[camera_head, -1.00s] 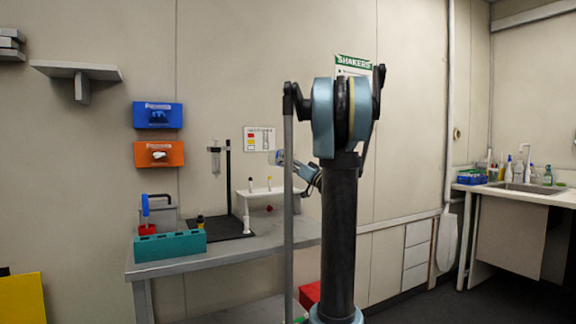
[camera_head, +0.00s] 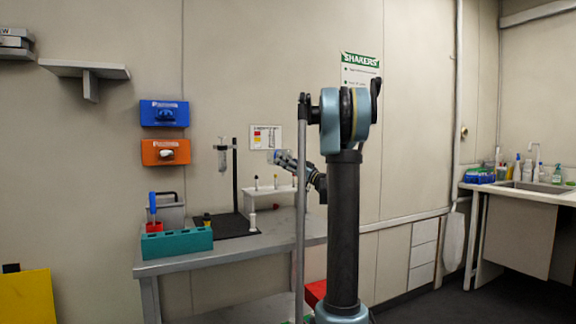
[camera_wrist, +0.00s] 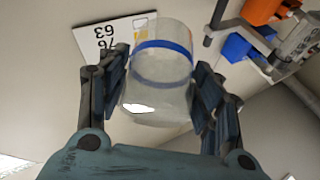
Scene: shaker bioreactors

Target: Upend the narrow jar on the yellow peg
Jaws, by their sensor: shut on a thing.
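My gripper (camera_wrist: 158,95) is shut on a clear jar (camera_wrist: 160,75) with a blue band, its fingers on either side. In the head view the gripper (camera_head: 280,158) is small, above a white rack (camera_head: 270,194) on the bench, with the jar hard to make out at its tip. Several short pegs stand on the rack. The middle one looks like the yellow peg (camera_head: 276,180), though the tip colours are tiny. The jar is apart from the pegs. Which end of the jar is open is hard to tell.
A teal block (camera_head: 177,243), a stand with a syringe-like tube (camera_head: 222,158) and a grey caddy (camera_head: 172,212) are left of the rack. Blue (camera_head: 164,113) and orange (camera_head: 165,151) boxes hang on the wall. A sign (camera_head: 265,137) is behind the gripper.

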